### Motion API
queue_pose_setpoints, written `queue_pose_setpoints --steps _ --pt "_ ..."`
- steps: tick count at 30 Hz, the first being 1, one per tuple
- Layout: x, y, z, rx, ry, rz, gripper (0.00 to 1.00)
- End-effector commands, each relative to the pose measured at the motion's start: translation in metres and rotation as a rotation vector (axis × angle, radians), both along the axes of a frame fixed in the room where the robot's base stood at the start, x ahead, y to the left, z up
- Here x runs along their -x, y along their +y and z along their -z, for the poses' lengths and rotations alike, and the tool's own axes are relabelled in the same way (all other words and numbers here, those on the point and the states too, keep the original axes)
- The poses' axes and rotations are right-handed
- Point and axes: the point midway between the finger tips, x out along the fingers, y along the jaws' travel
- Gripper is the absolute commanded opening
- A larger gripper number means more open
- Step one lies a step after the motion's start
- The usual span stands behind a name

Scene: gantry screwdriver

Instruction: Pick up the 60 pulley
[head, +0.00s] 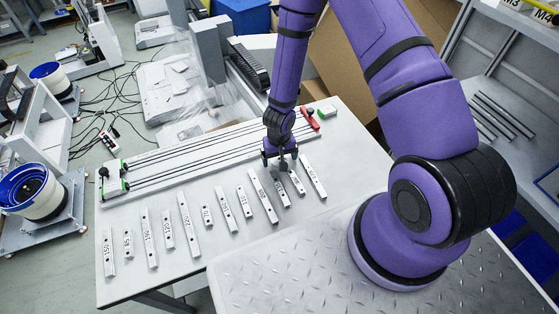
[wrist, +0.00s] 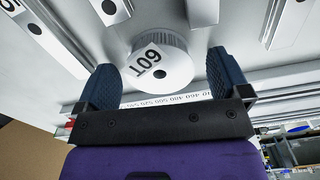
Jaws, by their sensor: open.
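The 60 pulley (wrist: 172,70) is a pale, round toothed piece with a white label reading 60T, upside down in the wrist view. My gripper (wrist: 160,62) is open, with one dark blue finger on each side of the pulley. A gap shows between the pulley and each finger. In the head view my gripper (head: 281,156) points down over the table near its back right part. The pulley is small there and mostly hidden by the gripper.
Several labelled metal bars (head: 183,216) lie in a row on the white table (head: 190,270). A rail assembly (head: 200,150) with a red end piece (head: 309,118) runs behind them. Bars lie close to my gripper.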

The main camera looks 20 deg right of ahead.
Motion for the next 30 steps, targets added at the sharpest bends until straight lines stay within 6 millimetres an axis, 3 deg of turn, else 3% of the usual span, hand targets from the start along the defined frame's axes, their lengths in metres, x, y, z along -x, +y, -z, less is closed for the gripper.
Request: queue_pose_setpoints --steps 8,15,17,30 --pt "-0.0003 0.0003 0.0012 0.000 -0.001 0.000 0.94" --pt "-0.0002 0.0003 0.0011 0.000 -0.001 0.000 0.39" --pt "-0.0003 0.0003 0.0010 0.000 -0.001 0.000 0.33" --pt "0.0017 -0.0023 -0.0059 -0.001 -0.002 0.000 0.33"
